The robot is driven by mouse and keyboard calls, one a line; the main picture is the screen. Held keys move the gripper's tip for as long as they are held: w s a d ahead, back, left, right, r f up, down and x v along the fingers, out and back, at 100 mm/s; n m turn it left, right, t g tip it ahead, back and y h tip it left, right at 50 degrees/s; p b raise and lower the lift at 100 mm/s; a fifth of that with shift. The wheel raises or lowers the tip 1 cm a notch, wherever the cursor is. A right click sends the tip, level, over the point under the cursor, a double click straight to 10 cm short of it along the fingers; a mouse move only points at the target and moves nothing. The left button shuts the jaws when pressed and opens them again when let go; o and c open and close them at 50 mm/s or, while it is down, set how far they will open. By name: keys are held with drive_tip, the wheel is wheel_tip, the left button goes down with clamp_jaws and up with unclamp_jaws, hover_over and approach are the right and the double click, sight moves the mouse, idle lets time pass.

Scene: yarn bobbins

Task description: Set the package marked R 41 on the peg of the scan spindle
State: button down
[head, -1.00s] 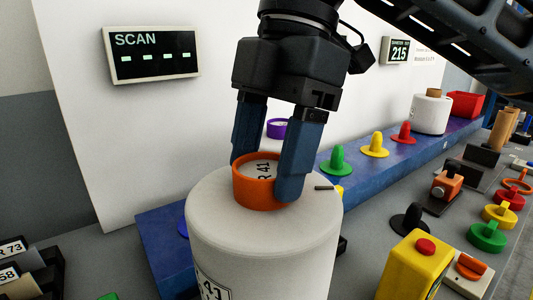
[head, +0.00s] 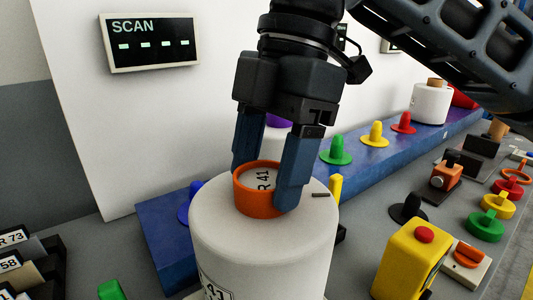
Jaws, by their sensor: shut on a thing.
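The package marked R 41 is a large white bobbin (head: 265,245) with an orange ring (head: 258,208) on top; the label inside the ring reads "R 41". My gripper (head: 272,195) is shut on the orange ring, one blue finger on each side, and the bobbin hangs upright from it. The scan display (head: 150,43) on the white wall panel reads SCAN with several dashes. A blue peg (head: 190,200) shows on the blue rail (head: 165,230), just left of and behind the bobbin. Whatever is under the bobbin is hidden.
Green (head: 337,150), yellow (head: 375,135) and red (head: 404,123) pegs stand along the rail, with another white bobbin (head: 431,104) further back. A yellow box with a red button (head: 408,262) stands at right. Dark holders with labels (head: 25,265) are at lower left.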

drive_tip(key=shift+f+b, duration=1)
drive_tip(key=shift+f, duration=1.7)
drive_tip(key=shift+c, duration=0.6)
unclamp_jaws()
drive_tip(key=shift+v, duration=3.9)
